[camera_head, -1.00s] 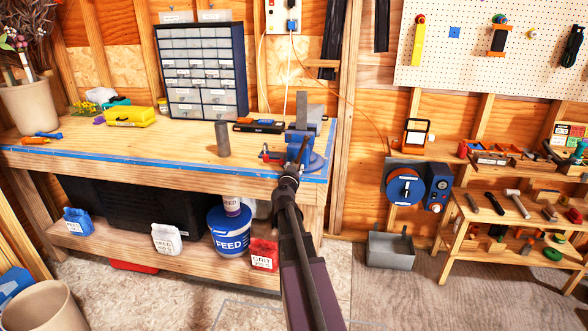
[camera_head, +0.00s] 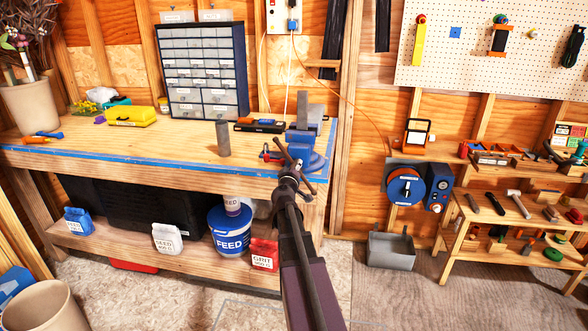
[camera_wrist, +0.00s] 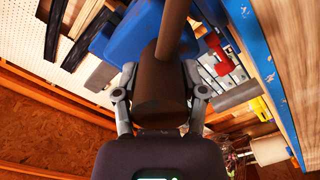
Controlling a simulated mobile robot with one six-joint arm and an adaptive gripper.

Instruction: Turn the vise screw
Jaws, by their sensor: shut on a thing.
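The blue vise (camera_head: 318,158) with grey jaws (camera_head: 308,116) is mounted at the right end of the workbench. Its dark screw head, with a bar handle (camera_head: 281,149) through it, faces me, and the bar slants from upper left to lower right. My gripper (camera_head: 291,178) is at the screw's front end, and my arm hides part of it. In the wrist view, the brown screw head (camera_wrist: 160,98) sits between the two fingers of my gripper (camera_wrist: 160,88), which are closed on its sides. The bar (camera_wrist: 173,28) extends upward from the head there, with the blue vise (camera_wrist: 134,38) behind.
A small red item (camera_head: 267,154) lies just left of the vise. A grey cylinder (camera_head: 223,138) stands on the workbench (camera_head: 170,158), whose blue front edge is close to my arm. A drawer cabinet (camera_head: 201,70) stands behind.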

